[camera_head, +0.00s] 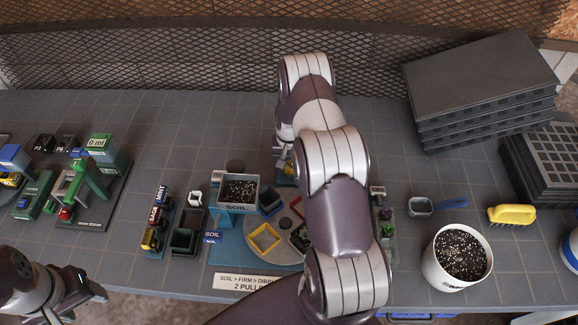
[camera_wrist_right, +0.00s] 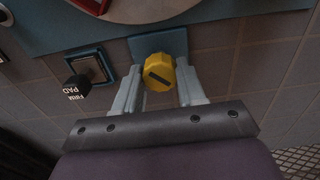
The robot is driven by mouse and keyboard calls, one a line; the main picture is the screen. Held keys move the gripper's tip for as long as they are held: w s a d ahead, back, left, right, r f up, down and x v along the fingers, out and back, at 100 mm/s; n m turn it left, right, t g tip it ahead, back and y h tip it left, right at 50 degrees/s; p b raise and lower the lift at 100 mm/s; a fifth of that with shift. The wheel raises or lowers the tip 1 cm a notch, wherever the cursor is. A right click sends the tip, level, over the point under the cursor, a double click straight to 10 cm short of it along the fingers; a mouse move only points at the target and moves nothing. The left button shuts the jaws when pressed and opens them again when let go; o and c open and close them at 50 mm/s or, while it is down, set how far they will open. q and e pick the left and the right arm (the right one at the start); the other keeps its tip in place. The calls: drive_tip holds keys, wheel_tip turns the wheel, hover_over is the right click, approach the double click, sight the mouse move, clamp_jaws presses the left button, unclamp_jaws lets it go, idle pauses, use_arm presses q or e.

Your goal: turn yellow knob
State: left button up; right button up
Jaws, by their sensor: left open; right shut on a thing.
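The yellow knob (camera_wrist_right: 158,74) shows in the right wrist view, on a blue base plate, with a dark slot across its face. My right gripper (camera_wrist_right: 160,88) is around it, one finger on each side, shut on the knob. In the head view my right arm hides most of this spot; only a bit of the right gripper (camera_head: 286,166) shows beside the arm. My left gripper (camera_head: 92,294) is at the lower left of the head view, open and away from the knob.
A round turntable with a yellow square frame (camera_head: 265,238) and a soil hopper (camera_head: 238,192) stand near the middle. A black FIRM PAD tool (camera_wrist_right: 78,88) sits beside the knob. A white soil pot (camera_head: 457,256), a yellow brush (camera_head: 511,214) and stacked trays (camera_head: 480,85) are at right.

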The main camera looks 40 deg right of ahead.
sight(289, 165)
drive_tip(key=n+b, duration=0.1)
drive_tip(key=n, duration=0.3)
drive_tip(key=shift+w+d+n+b, duration=0.1)
drive_tip(key=shift+w+n+b, duration=0.05)
drive_tip(key=shift+n+b, duration=0.15)
drive_tip(key=shift+r+n+b, duration=0.15)
drive_tip(key=shift+n+b, duration=0.35)
drive_tip(key=shift+n, duration=1.5)
drive_tip(key=o, duration=0.8)
drive_tip(key=shift+o, duration=1.3)
wheel_tip(289, 165, up, 13)
drive_tip(key=b, duration=0.1)
drive_tip(key=shift+f+b, duration=0.2)
drive_tip(key=shift+b, duration=0.15)
